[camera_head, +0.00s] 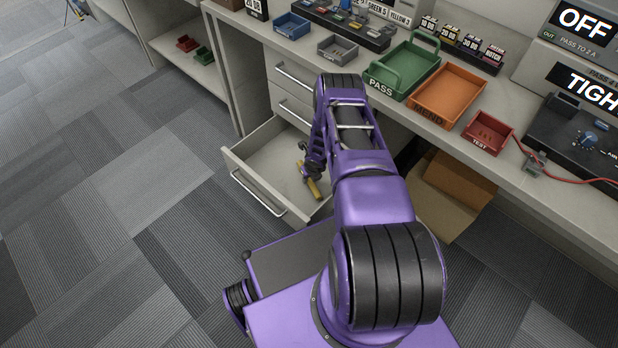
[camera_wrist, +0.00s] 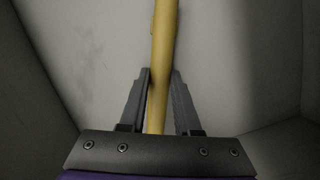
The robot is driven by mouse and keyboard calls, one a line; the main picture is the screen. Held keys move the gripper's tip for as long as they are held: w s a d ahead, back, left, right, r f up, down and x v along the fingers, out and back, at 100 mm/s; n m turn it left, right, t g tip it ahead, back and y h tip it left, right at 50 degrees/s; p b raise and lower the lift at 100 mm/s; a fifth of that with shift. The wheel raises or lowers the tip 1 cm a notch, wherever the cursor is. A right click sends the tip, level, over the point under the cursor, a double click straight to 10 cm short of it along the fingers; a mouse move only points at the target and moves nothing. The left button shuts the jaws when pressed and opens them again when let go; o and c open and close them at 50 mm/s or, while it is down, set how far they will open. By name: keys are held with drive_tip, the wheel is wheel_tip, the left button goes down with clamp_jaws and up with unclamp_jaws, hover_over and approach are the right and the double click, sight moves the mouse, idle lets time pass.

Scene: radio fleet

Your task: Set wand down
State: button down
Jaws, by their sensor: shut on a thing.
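The wand is a yellow rod (camera_wrist: 164,45). In the wrist view it runs up from between the two grey fingers of my gripper (camera_wrist: 160,78), which are shut on it. In the head view the wand (camera_head: 313,188) shows as a short yellow piece inside the open drawer (camera_head: 236,160). My gripper (camera_head: 305,165) reaches down into that drawer, partly hidden by my purple arm. The drawer floor lies under the wand; I cannot tell whether the wand touches it.
Above the drawer is the bench with a green PASS tray (camera_head: 392,88), an orange MEND tray (camera_head: 420,108) and a red TEST tray (camera_head: 481,140). A cardboard box (camera_head: 455,200) stands below the bench. Drawer walls surround my gripper closely. Open carpet lies to the left.

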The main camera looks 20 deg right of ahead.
sight(313, 185)
drive_tip(key=c, duration=0.6)
unclamp_jaws()
drive_tip(key=shift+f, duration=0.1)
drive_tip(key=shift+r, duration=0.5)
drive_tip(key=p+v, duration=0.3)
drive_tip(key=v, duration=0.8)
drive_tip(key=shift+s+r+p, duration=0.15)
drive_tip(key=shift+p, duration=0.25)
